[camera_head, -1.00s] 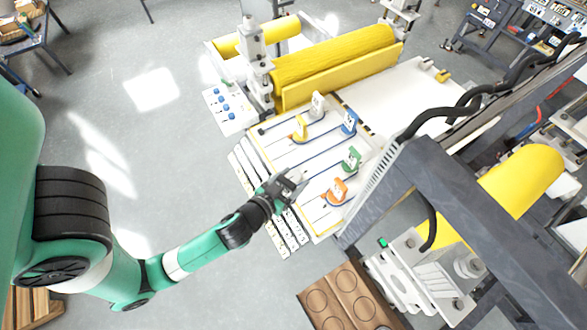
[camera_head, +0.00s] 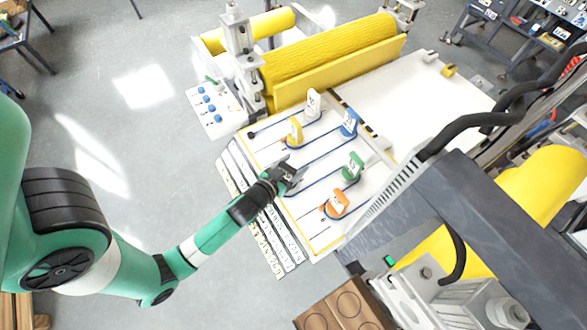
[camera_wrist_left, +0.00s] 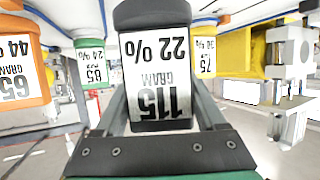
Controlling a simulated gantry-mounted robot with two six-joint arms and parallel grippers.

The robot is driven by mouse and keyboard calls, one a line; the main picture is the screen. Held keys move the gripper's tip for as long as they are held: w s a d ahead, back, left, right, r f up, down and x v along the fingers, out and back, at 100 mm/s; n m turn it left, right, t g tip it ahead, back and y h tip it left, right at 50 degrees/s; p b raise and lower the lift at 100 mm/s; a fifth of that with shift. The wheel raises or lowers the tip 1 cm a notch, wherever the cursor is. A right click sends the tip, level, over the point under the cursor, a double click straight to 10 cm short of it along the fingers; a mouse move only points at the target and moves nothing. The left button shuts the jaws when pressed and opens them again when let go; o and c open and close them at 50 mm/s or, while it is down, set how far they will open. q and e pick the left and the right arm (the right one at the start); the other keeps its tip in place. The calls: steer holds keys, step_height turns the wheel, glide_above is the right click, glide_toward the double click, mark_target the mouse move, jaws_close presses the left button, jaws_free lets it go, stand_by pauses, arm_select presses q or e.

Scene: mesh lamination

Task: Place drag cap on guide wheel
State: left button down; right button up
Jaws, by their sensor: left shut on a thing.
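My left gripper (camera_head: 288,172) is over the front-left part of the white panel. In the left wrist view the fingers (camera_wrist_left: 150,120) are shut on a black drag cap (camera_wrist_left: 155,20) with a white label reading 115 gram, 22%. Other labelled caps stand on the panel: yellow (camera_head: 295,132), white (camera_head: 313,102), blue (camera_head: 349,121), green (camera_head: 353,168) and orange (camera_head: 337,205). In the head view the held cap is mostly hidden by the gripper. I cannot tell which part is the guide wheel. My right gripper is not in view.
The white panel (camera_head: 270,150) has dark blue lines between the caps. Yellow rollers (camera_head: 330,55) stand behind it. A small panel with blue knobs (camera_head: 215,108) is at its left. A grey machine frame (camera_head: 480,220) rises at right. A brown box (camera_head: 345,305) is in front.

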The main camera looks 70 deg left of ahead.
arm_select(q)
step_height(320, 180, down, 2)
steer(key=shift+s+f+b, duration=0.1)
steer(key=shift+f+b, duration=0.1)
steer(key=shift+b, duration=0.2)
steer(key=shift+d, duration=0.2)
steer(key=shift+r, duration=0.2)
steer(key=shift+f, duration=0.2)
jaws_free()
steer(key=shift+r+p, duration=0.2)
steer(key=shift+p, duration=0.1)
steer(key=b+v, duration=0.2)
steer(key=v, duration=1)
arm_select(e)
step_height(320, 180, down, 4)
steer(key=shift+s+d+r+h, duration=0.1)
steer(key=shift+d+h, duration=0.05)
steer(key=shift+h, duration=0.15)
